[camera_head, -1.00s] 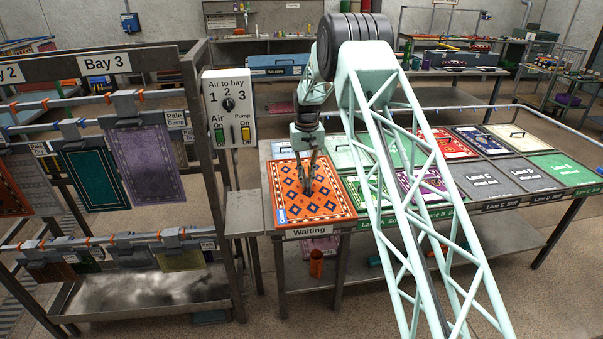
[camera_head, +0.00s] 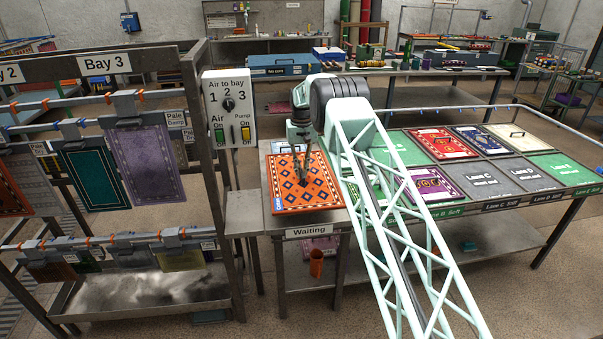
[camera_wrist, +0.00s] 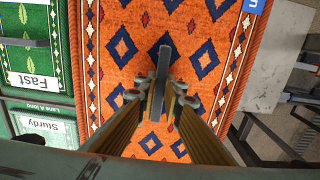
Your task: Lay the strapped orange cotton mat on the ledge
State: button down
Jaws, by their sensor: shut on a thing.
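The orange mat (camera_head: 325,192) has blue diamonds and a patterned border. It appears raised slightly above the "Waiting" end of the table (camera_head: 283,225), flat and roughly level. My gripper (camera_head: 303,192) points down at its middle. In the wrist view the mat (camera_wrist: 200,20) spreads below my gripper (camera_wrist: 160,95), whose fingers are closed on a grey upright strap or handle (camera_wrist: 163,62) at the mat's middle. A small grey ledge (camera_head: 243,198) juts out just left of the table, below the air control box, and looks bare.
The rack (camera_head: 195,150) with hanging mats stands left of the ledge, its post close by. The control box (camera_head: 229,108) is above the ledge. Several mats lie in lanes on the table to the right, including a purple one (camera_head: 430,184).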

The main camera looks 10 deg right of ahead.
jog(key=shift+f, duration=0.15)
dwell(0.4)
jog(key=shift+f+b, duration=1.4)
jog(key=shift+f, duration=2.25)
jog(key=shift+f, duration=0.6)
jog(key=c, duration=2.7)
grip_release()
jog(key=shift+r, duration=0.15)
jog(key=shift+r+p, duration=1.15)
jog(key=shift+r, duration=2.65)
jog(key=shift+r, duration=0.1)
